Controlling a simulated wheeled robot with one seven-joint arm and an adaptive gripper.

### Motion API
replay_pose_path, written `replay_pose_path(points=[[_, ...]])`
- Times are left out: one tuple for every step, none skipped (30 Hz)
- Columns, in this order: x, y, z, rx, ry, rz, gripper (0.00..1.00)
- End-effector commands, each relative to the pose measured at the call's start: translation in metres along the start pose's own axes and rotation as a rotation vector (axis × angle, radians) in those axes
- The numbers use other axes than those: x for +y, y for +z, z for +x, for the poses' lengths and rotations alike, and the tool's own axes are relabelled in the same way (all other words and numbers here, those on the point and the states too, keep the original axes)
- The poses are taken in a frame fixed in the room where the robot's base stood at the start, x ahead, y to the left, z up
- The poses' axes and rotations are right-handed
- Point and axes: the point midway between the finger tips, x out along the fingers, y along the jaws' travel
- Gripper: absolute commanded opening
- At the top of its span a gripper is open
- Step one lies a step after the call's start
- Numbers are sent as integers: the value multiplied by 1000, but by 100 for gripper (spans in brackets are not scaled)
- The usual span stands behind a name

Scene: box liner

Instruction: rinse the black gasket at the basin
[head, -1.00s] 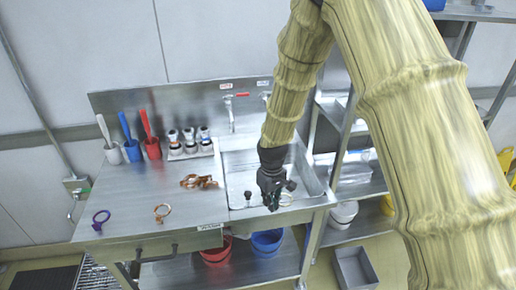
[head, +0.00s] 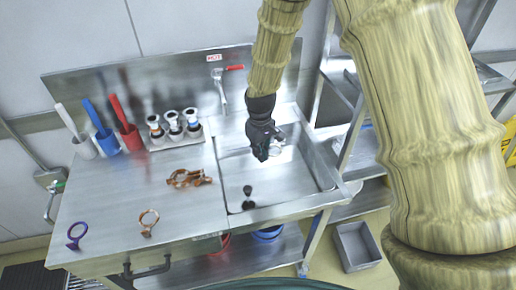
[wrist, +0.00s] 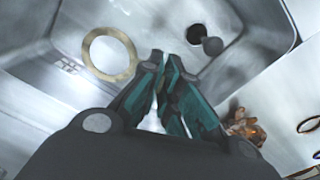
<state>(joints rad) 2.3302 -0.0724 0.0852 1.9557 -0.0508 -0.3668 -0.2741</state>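My gripper (head: 264,156) is over the basin (head: 322,168). In the wrist view its teal-padded fingers (wrist: 165,62) are drawn together at the tips. A pale tan ring (wrist: 109,79) sits right beside the fingertips and looks held by them, though the contact itself is hidden. A pale patch beside the gripper in the head view (head: 279,144) seems to be this ring. No ring that looks black shows. The basin floor has a drain with a dark knob (head: 247,190), which also shows in the wrist view (wrist: 212,46).
A red-handled tap (head: 221,88) stands behind the basin. On the counter to the left are copper clamps (head: 187,178), a copper ring (head: 148,221), a purple ring (head: 75,234), three bottles (head: 174,124) and several coloured holders. A grey bin (head: 355,246) is on the floor at right.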

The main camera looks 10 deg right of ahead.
Motion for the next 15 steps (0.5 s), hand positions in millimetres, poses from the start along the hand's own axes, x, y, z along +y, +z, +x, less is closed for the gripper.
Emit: replay_pose_path(points=[[1,-1,8,-1,-1,1,0],[1,-2,10,-2,-1,1,0],[1,-2,14,-3,-1,1,0],[1,-3,17,-3,-2,0,0],[1,-3,20,-4,-2,0,0],[1,-3,23,-4,-2,0,0],[1,-4,25,-4,-2,-1,0],[1,-4,28,-4,-2,-1,0],[0,-4,30,-4,-2,-1,0],[0,-4,32,-4,-2,-1,0],[0,-4,35,-4,-2,-2,0],[0,-4,38,-4,-2,-2,0],[0,-4,40,-4,-2,-2,0],[0,-4,42,-4,-1,-2,0],[0,-4,45,-4,-1,-2,0]])
